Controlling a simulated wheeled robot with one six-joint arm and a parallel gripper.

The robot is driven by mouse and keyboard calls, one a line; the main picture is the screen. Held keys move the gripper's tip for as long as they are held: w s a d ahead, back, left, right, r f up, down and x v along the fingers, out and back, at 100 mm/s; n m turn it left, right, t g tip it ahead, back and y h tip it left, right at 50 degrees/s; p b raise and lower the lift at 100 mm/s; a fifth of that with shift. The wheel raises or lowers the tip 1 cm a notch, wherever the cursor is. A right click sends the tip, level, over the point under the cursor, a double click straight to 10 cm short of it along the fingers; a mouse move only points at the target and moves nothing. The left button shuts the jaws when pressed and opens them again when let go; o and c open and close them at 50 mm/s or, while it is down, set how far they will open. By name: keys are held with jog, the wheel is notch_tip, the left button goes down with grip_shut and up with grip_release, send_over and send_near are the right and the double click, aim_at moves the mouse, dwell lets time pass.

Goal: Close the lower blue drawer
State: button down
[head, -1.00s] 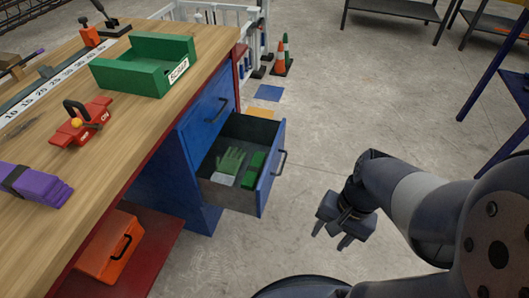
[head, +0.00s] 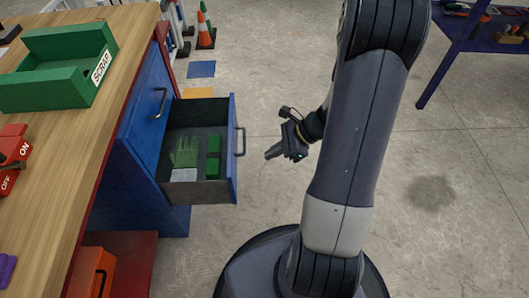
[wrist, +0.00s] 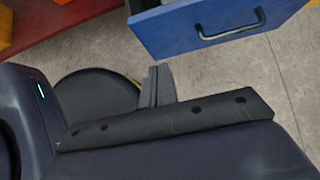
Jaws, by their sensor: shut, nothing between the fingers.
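The lower blue drawer (head: 233,165) stands open, pulled out to the right from the blue cabinet under the workbench. Its dark handle (head: 241,141) is on the outer face. Inside lie a green glove, a pale item and green blocks. My gripper (head: 268,156) is shut and empty, to the right of the drawer front, with its fingers pointing left toward it and a gap between. In the wrist view the drawer front (wrist: 178,30) and its handle show at the top, beyond my shut fingers (wrist: 160,70).
The upper blue drawer (head: 150,95) is shut. The wooden bench top (head: 112,75) holds a green scrap bin (head: 50,85) and a red switch box (head: 12,160). An orange toolbox (head: 90,275) sits on the lower shelf.

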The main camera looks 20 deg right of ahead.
jog(key=w+a+f+b, duration=0.3)
jog(key=a+f, duration=0.2)
jog(key=a, duration=0.4)
jog(key=shift+f+b, duration=0.15)
jog(key=shift+b, duration=0.2)
jog(key=w+a, duration=0.3)
jog(key=a, duration=0.8)
jog(key=w+a, duration=0.4)
jog(key=a, duration=0.7)
jog(key=shift+w+a, duration=0.1)
jog(key=shift+a, duration=0.05)
